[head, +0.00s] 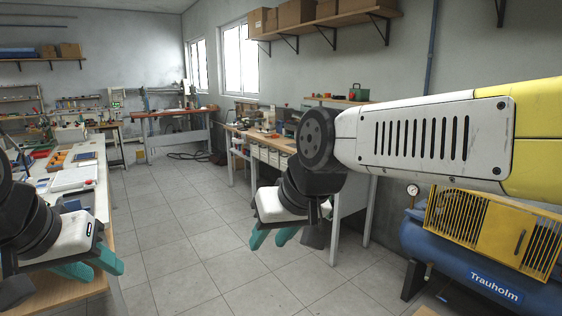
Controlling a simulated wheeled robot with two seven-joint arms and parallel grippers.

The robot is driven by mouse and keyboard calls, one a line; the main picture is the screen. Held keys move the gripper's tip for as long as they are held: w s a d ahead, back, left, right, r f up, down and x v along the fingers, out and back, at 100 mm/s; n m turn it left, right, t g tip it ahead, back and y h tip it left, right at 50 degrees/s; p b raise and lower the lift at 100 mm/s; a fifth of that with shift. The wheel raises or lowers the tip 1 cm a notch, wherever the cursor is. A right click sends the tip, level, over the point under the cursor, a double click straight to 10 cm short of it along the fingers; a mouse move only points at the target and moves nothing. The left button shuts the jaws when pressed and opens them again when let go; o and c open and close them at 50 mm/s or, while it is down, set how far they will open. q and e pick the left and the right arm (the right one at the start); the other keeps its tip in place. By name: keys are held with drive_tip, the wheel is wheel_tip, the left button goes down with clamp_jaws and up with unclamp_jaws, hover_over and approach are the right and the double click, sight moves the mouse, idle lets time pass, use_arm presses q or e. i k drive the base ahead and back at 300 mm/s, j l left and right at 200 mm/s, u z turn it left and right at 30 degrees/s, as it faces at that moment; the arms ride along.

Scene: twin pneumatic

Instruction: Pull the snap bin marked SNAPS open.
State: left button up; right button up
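A row of small pale bins (268,154) sits under the top of the workbench along the right wall. No SNAPS marking can be read from here, so I cannot tell which bin is the snap bin. My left gripper (98,270) is at the lower left beside the near left table; its teal fingers are apart with nothing seen between them. My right gripper (270,243) hangs over the floor in front of the workbench, well short of the bins in the picture. Its teal fingers are apart and empty. My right arm hides part of the bench's near end.
A blue Trauholm compressor (455,262) with a yellow guard stands at the lower right. The left table (95,215) carries trays and tools. Another bench (175,113) stands at the back. The tiled floor (180,220) between the benches is clear.

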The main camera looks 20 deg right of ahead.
sight(274, 157)
drive_tip(key=i+z, duration=0.3)
drive_tip(key=i+j+z, duration=0.1)
drive_tip(key=i+z, duration=0.25)
drive_tip(key=i+j, duration=0.25)
drive_tip(key=i, duration=0.3)
drive_tip(key=i+j+z, duration=0.15)
drive_tip(key=i, duration=0.4)
drive_tip(key=i+j, duration=0.35)
drive_tip(key=i, duration=0.2)
drive_tip(key=i+j+z, duration=0.1)
drive_tip(key=i+j, duration=0.2)
drive_tip(key=i, duration=0.25)
drive_tip(key=i+j, duration=0.35)
drive_tip(key=i, duration=0.15)
drive_tip(key=l+z, duration=0.05)
